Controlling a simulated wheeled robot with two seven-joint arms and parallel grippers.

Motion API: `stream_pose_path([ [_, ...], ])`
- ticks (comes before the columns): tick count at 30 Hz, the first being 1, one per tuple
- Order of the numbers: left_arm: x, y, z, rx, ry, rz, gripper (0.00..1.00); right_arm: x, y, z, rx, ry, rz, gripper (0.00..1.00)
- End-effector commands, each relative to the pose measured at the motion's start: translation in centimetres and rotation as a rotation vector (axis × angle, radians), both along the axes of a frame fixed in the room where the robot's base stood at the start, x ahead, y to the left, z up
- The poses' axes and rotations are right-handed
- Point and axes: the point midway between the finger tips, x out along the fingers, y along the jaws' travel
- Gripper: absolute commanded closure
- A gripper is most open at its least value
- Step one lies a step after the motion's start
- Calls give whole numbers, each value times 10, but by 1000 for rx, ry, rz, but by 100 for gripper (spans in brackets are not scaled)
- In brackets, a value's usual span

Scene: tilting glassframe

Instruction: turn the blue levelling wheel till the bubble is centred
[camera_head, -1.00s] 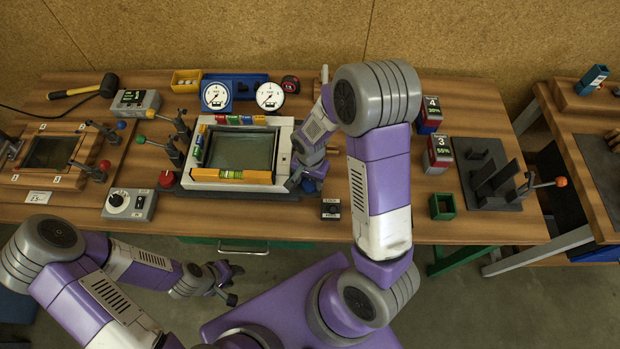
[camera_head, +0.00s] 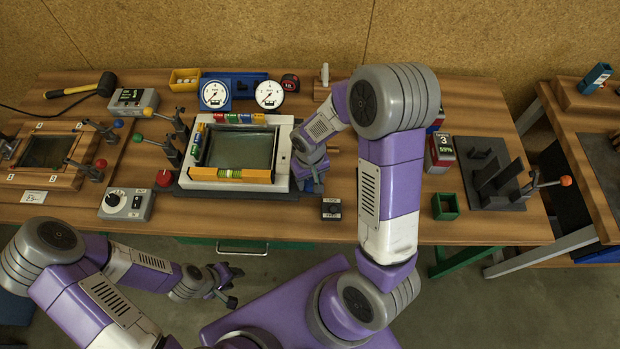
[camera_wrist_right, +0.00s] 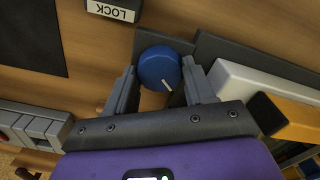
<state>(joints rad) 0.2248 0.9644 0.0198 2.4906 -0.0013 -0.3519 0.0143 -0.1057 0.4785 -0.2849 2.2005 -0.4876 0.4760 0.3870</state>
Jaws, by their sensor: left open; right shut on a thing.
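The blue levelling wheel (camera_wrist_right: 160,68) with a white mark shows in the right wrist view. It sits between the fingers of my right gripper (camera_wrist_right: 161,88), which is shut on it. In the head view this gripper (camera_head: 310,172) is at the right side of the white glass frame (camera_head: 284,160), and the wheel is mostly hidden there. A yellow-orange spirit level (camera_head: 258,176) with a green vial (camera_head: 229,174) lies along the frame's front edge. The bubble is too small to place. My left gripper (camera_head: 233,286) is open and empty, in front of the bench.
A LOCK box (camera_head: 331,208) stands in front right of the frame. Two white dials (camera_head: 214,95) stand behind it. A green open box (camera_head: 445,206) is at the right.

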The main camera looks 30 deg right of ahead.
Motion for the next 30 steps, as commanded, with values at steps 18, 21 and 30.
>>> stream_pose_path([
  [18,0,0,-3,0,0,0,57,0,-1,1,0,-1,573,77],
  [21,0,0,-2,0,0,0,57,0,0,1,0,-1,654,77],
  [30,0,0,0,0,0,0,57,0,0,1,0,-1,827,77],
])
